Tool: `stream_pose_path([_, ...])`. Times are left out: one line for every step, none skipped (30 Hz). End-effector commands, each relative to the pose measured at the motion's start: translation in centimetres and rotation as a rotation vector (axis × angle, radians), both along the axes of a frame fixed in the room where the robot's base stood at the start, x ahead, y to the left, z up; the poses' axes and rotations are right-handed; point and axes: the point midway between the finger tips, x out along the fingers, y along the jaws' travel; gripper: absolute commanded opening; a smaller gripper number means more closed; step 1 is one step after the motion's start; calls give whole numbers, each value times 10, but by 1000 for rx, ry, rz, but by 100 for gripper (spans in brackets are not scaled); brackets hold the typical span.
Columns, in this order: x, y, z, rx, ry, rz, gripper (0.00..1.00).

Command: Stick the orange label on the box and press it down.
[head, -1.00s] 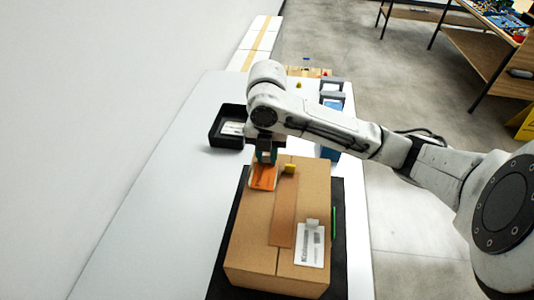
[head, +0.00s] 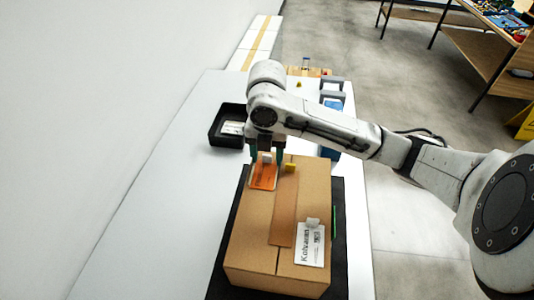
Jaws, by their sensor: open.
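The brown cardboard box (head: 250,235) lies on a black mat (head: 226,262) on the white table. The orange label (head: 263,178) lies on the box's top, near its far left corner. A small pale piece shows at the label's far edge. My gripper (head: 267,161) is open just over the far edge of the label, its dark fingers spread apart on either side of that piece. I cannot tell whether the fingertips touch the box. A white printed label (head: 309,248) is on the box's near right part.
A black tray (head: 226,142) with white labels inside stands at the far left. A small yellow block (head: 290,168) is at the box's far edge, right of my gripper. A blue item (head: 331,105) stands behind my arm. The table's left side (head: 150,210) is clear.

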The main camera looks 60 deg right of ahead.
Motion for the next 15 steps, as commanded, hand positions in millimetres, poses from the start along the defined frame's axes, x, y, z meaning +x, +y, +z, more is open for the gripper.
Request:
stream_pose_path([0,0,0,0,0,0,56])
stream_pose_path([0,0,0,0,0,0,56])
stream_pose_path([0,0,0,0,0,0,56])
stream_pose_path([0,0,0,0,0,0,56])
stream_pose_path([0,0,0,0,0,0,56])
stream_pose_path([0,0,1,0,0,0,56])
stream_pose_path([0,0,2,0,0,0,56])
stream_pose_path([0,0,3,0,0,0,56])
stream_pose_path([0,0,6,0,0,0,56])
stream_pose_path([0,0,7,0,0,0,56])
stream_pose_path([0,0,9,-1,0,0,56])
stream_pose_path([0,0,12,-1,0,0,56])
stream_pose_path([0,0,14,-1,0,0,56])
stream_pose_path([0,0,16,-1,0,0,56])
stream_pose_path([0,0,19,-1,0,0,56])
